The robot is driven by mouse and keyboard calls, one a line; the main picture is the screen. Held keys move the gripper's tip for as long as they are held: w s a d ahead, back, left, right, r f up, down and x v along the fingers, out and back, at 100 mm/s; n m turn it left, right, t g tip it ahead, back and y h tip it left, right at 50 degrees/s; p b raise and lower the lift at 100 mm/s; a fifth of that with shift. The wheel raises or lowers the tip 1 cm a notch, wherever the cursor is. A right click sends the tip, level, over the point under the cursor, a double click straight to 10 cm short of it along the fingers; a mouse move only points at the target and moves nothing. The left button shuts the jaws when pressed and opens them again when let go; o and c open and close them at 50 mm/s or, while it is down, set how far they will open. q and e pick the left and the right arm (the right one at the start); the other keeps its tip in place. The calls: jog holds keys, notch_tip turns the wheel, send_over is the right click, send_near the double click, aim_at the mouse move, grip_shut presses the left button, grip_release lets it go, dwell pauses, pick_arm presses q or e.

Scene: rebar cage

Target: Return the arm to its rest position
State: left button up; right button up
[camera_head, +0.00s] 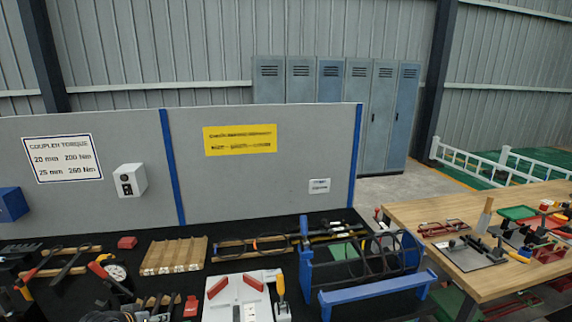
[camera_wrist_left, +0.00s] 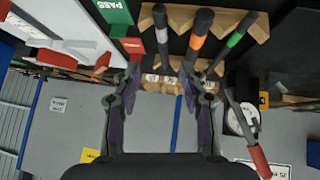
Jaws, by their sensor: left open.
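My left gripper shows clearly in the left wrist view (camera_wrist_left: 162,80), with its two dark fingers spread apart and nothing held between them. Beyond the fingertips, tools with a black handle (camera_wrist_left: 162,35), an orange-banded handle (camera_wrist_left: 198,38) and a green-banded handle (camera_wrist_left: 236,36) lie on a wooden rack (camera_wrist_left: 263,28). In the head view, dark shapes crowd the lower left edge, and I cannot clearly separate my gripper from the tools there. My right gripper is not visible in either view.
The black bench carries a slatted wooden block (camera_head: 174,256), a white fixture with red bars (camera_head: 238,302) and a blue frame (camera_head: 360,262). A grey partition (camera_head: 265,185) stands behind. A wooden table (camera_head: 420,212) with tools is at right. A round gauge (camera_wrist_left: 241,119) lies near the gripper's right side.

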pick_arm(q)
jog(key=s+d+f+m+g, duration=0.2)
jog(key=s+d+f+m, duration=0.15)
jog(key=s+d, duration=0.75)
jog(key=s+d+r+g+y, duration=0.1)
jog(key=s+d, duration=0.2)
jog(key=s, duration=0.3)
jog(key=s+d+r+g, duration=0.2)
jog(key=s+d, duration=0.1)
jog(key=s, duration=0.4)
notch_tip(320, 180, down, 25)
jog(key=a+b, duration=0.1)
jog(key=a, duration=0.2)
jog(key=s+a+f+g+b, duration=0.1)
jog(key=s+f+g, duration=0.1)
jog(key=s+f, duration=1.8)
jog(key=shift+f, duration=0.25)
